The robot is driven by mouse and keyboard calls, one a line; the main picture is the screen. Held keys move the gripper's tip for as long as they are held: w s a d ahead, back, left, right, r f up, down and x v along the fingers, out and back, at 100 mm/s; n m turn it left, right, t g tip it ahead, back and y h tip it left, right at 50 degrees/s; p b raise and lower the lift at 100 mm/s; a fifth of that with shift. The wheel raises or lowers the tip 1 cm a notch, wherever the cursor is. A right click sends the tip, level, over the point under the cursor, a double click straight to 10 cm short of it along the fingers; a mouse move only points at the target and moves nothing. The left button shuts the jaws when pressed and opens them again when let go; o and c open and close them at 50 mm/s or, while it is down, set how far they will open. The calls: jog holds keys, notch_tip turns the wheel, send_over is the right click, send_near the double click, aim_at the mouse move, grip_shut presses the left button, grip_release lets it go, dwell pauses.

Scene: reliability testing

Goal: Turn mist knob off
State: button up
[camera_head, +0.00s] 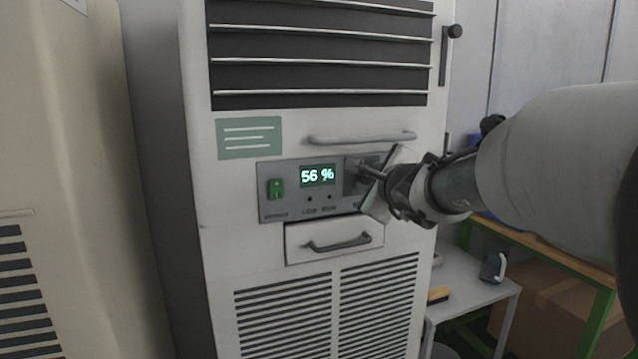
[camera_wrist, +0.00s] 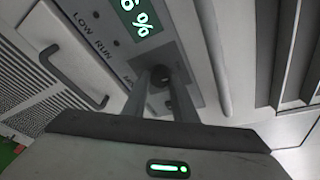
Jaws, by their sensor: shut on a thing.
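The mist knob (camera_wrist: 160,76) is a dark round knob on the grey control panel (camera_head: 270,212) of the tall white cabinet. In the wrist view it sits between my gripper's two fingers (camera_wrist: 159,92), which are shut on it. In the head view my gripper (camera_head: 366,173) reaches in from the right to the panel's right end and hides most of the knob. The knob's pointer and most of its label are hidden, so its setting cannot be read. The panel's display (camera_head: 318,175) reads 56 % in green.
A green switch (camera_head: 276,189) is at the panel's left. A long handle (camera_head: 362,138) runs above the panel and a drawer with a handle (camera_head: 338,243) is below. A small table (camera_head: 470,285) stands at the lower right. A beige cabinet (camera_head: 70,150) is at the left.

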dwell(0.4)
jog(key=o, duration=1)
jog(key=shift+o, duration=0.2)
